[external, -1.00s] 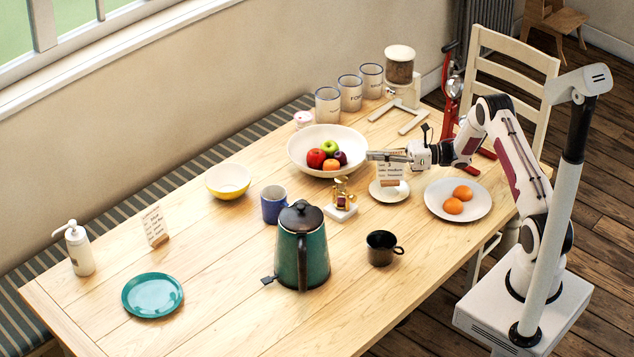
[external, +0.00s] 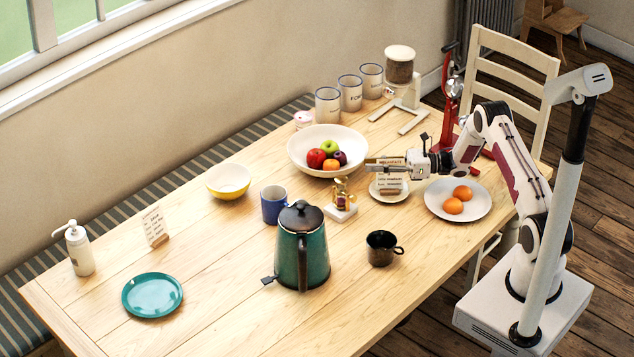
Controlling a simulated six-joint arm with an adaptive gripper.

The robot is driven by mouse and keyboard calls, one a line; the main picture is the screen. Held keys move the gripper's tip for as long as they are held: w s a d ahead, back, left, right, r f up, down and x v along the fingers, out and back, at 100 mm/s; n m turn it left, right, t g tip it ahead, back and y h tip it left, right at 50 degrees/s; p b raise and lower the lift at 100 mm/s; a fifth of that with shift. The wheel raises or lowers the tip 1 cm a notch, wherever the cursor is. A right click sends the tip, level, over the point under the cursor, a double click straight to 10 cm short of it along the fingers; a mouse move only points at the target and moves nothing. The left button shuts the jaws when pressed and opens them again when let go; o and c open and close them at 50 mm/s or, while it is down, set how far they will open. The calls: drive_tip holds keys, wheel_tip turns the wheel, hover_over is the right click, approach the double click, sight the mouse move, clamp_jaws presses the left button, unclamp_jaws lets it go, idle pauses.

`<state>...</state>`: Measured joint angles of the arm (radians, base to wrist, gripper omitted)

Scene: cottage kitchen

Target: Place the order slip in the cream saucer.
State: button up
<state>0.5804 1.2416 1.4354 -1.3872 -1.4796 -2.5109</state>
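An order slip (external: 390,182), a small white card with dark writing on a brown block, is upright over the cream saucer (external: 378,196). My gripper (external: 384,165) reaches in from the right with its fingers across the upper part of the card and appears shut on it. The block is at the saucer's middle; I cannot tell whether it touches the saucer or hangs just above. A second card (external: 154,224) on a wooden block stands far left on the table.
A white plate with two oranges (external: 453,206) is right of the saucer. A brass-coloured item on a white base (external: 341,208) is close on its left. The fruit bowl (external: 300,160) is behind left, a dark mug (external: 380,249) in front, the green kettle (external: 312,256) front left.

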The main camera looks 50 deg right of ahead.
drive_tip(key=shift+r, duration=0.1)
idle(0.3)
drive_tip(key=shift+s+d, duration=0.3)
drive_tip(key=shift+d, duration=0.1)
drive_tip(key=v, duration=1.1)
drive_tip(key=shift+r, duration=0.1)
idle(0.3)
